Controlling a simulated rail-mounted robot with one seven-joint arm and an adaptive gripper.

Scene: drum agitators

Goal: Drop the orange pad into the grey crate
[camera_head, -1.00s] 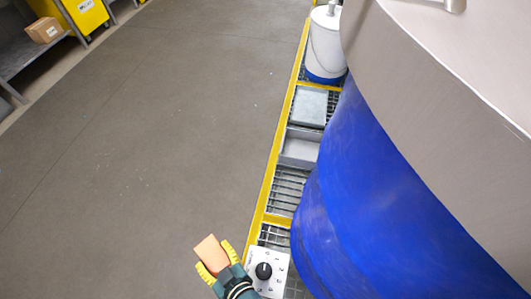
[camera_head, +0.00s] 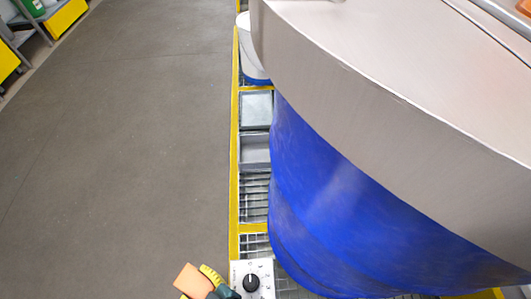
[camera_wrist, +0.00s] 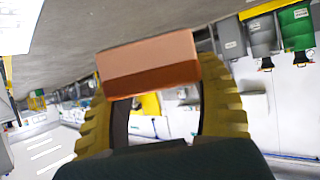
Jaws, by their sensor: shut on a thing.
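The orange pad (camera_head: 188,278) is held between the yellow fingers of my gripper (camera_head: 197,283), at the bottom of the head view. In the wrist view the pad (camera_wrist: 150,62) spans the gap between both fingertips of my gripper (camera_wrist: 155,80), which is shut on it. A grey crate, open at the top (camera_head: 255,151), sits on the yellow-edged grating, farther off than my gripper. Its inside looks empty, and the blue drum partly covers its right side. The pad is well apart from the crate.
A grey square tray or lid (camera_head: 256,107) lies just beyond the crate. A large blue drum (camera_head: 340,190) with a wide metal top (camera_head: 400,100) fills the right. A control box with a black knob (camera_head: 252,279) is beside my gripper. The floor at left is clear.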

